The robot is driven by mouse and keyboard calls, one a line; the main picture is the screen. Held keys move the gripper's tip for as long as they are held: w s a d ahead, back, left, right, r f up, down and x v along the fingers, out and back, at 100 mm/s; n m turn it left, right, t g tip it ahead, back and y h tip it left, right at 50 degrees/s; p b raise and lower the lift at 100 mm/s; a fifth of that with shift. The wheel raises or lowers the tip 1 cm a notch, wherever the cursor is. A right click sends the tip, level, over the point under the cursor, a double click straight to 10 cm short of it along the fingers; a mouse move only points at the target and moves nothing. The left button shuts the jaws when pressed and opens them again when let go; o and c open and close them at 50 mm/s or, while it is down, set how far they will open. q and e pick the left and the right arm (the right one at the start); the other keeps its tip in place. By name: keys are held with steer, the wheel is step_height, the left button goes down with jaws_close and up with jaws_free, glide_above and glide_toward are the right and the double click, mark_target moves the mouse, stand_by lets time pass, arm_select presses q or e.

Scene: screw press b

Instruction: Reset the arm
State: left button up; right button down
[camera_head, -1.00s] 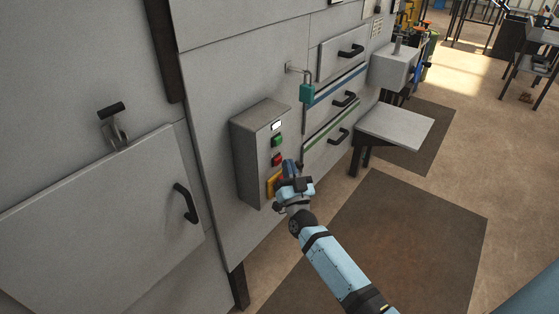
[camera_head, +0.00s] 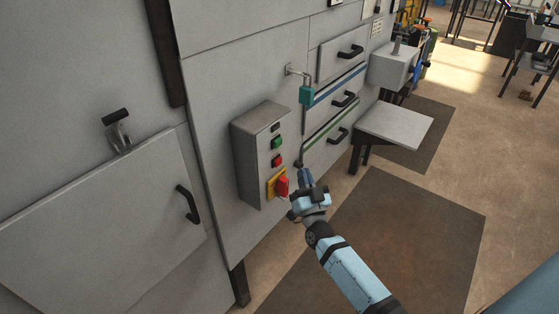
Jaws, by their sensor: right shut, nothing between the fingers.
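My right arm comes in from the bottom of the head view. My right gripper (camera_head: 303,176) is shut and empty. It is in front of the machine's panel, just right of the grey control box (camera_head: 248,154), and appears apart from it. The box carries a dark indicator window (camera_head: 276,127), a green button (camera_head: 277,143), a red button (camera_head: 277,160) and a red rotary switch (camera_head: 282,187) on a yellow plate (camera_head: 270,189). My left gripper is not in view.
Drawers with black handles (camera_head: 345,99) are to the right. A grey side table (camera_head: 396,127) projects beyond them. A closed door (camera_head: 100,220) with a black handle is at left. Brown mats (camera_head: 400,240) lie on the floor.

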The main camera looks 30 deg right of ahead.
steer(key=shift+s, duration=0.1)
stand_by(0.7)
steer(key=s+a+f+n+g+y+p, duration=0.2)
steer(key=s+a+n+g+y+p, duration=0.1)
steer(key=s, duration=0.5)
steer(key=s+a+f+n+g+y+p, duration=0.2)
steer(key=s+a+g, duration=0.3)
steer(key=s+a, duration=0.3)
steer(key=s+a+f+n+g+y+p, duration=0.3)
steer(key=s+a+f+y+p, duration=0.1)
steer(key=s, duration=0.4)
steer(key=shift+s+a+n+g+p, duration=0.3)
steer(key=shift+s+a+g+p, duration=0.15)
steer(key=shift+a, duration=0.65)
steer(key=c, duration=1.8)
jaws_free()
